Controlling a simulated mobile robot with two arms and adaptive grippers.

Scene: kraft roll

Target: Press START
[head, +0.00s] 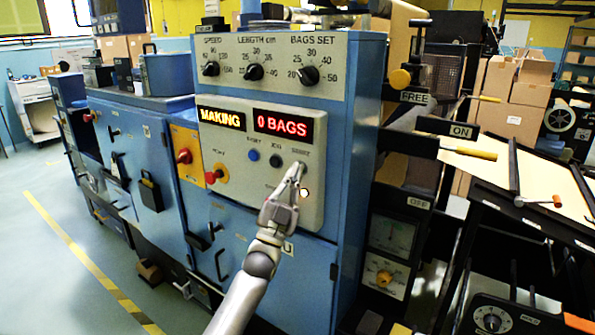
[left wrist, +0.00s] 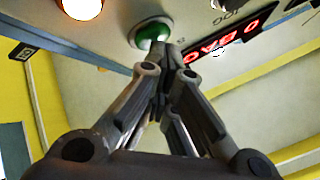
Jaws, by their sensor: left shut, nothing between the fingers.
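The green START button (left wrist: 150,32) shows at the top of the left wrist view, partly covered by my left fingertips. In the head view it is hidden behind the gripper, under its label on the grey control panel (head: 235,183). My left gripper (head: 299,168) is shut and empty, its tips at the button; it also shows in the left wrist view (left wrist: 163,50). The tips look to be touching or very near it; I cannot tell how far it is pressed. The left display (head: 221,118) reads MAKING and the red display (head: 283,124) reads 0 BAGS. My right gripper is not in view.
A blue button (head: 253,155), a black button (head: 275,161) and a red stop knob (head: 214,175) sit left of the gripper. Three dials, including the BAGS SET dial (head: 308,75), are above. A yellow-handled lever (head: 468,152) sticks out at the right.

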